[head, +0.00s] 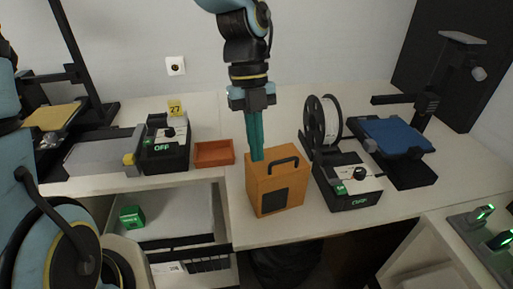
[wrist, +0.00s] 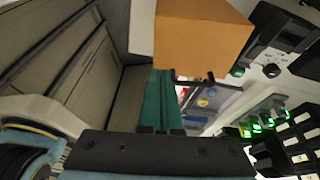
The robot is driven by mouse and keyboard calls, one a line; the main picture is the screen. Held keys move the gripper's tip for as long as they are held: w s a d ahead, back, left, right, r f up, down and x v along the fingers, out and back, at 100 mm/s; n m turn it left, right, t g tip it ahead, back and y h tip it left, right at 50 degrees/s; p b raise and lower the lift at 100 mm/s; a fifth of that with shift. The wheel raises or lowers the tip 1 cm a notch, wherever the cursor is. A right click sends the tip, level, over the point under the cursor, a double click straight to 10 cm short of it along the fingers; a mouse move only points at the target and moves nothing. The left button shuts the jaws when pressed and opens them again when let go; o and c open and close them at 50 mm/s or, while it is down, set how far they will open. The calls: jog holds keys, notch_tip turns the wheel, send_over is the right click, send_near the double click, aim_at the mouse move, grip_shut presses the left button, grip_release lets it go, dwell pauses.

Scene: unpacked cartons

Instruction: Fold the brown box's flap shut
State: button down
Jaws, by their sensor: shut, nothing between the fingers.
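The brown box (head: 257,197) stands on the white table in the middle of the head view, with a dark panel on its front and a black handle (head: 284,161) at its top. In the wrist view the brown box (wrist: 203,32) fills the upper middle. I cannot clearly tell the flap from the box's top, or how far it stands open. My gripper (head: 257,158) points down at the top left of the box, its teal fingers together and empty. In the wrist view the fingers (wrist: 164,74) reach the box's near edge; I cannot tell whether they touch it.
An orange tray (head: 214,163) and a control box marked 27 (head: 165,157) stand to the left. Another control box (head: 349,196) and a filament spool (head: 323,121) are close on the right. A printer with a blue bed (head: 397,134) stands farther right. A green cube (head: 132,216) sits on the lower shelf.

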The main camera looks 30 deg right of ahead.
notch_tip(320, 180, up, 4)
jog(key=p, duration=0.3)
notch_tip(320, 180, up, 5)
jog(key=shift+f, duration=0.15)
dwell(0.4)
jog(key=w+a+f+n+t+h+b, duration=0.1)
jog(key=w+a+f+n, duration=0.2)
jog(key=w+a+n, duration=0.45)
jog(key=w+a+f+n+t+b, duration=0.15)
jog(key=w+a+f+n, duration=0.3)
jog(key=n, duration=0.65)
jog(key=w+a+f+n+t+b, duration=0.1)
jog(key=w+a+n, duration=0.1)
jog(key=a+n, duration=0.6)
jog(key=w+a+f+n+t+b, duration=0.1)
jog(key=w+a+f+n, duration=0.1)
jog(key=a+n, duration=0.7)
jog(key=shift+w+n+b, duration=0.35)
jog(key=shift+n, duration=0.7)
jog(key=shift+a+t, duration=0.1)
jog(key=shift+t, duration=0.15)
